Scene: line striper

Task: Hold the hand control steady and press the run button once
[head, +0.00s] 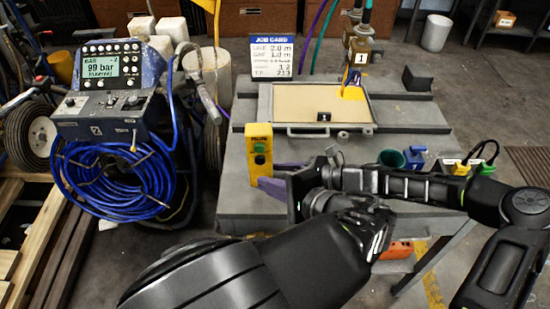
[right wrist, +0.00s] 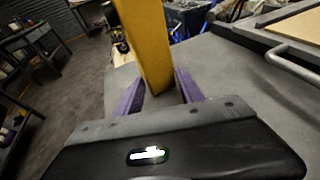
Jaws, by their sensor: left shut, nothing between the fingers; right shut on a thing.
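The yellow hand control (head: 258,152) stands upright at the left front edge of the grey table. In the right wrist view the yellow control (right wrist: 144,45) rises between the purple fingers (right wrist: 158,92). I cannot make out my left gripper; a large black arm covers the lower middle of the head view.
The line striper's blue hose coil (head: 110,182) and lit display (head: 100,66), reading 99 bar, stand left of the table (head: 232,185).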

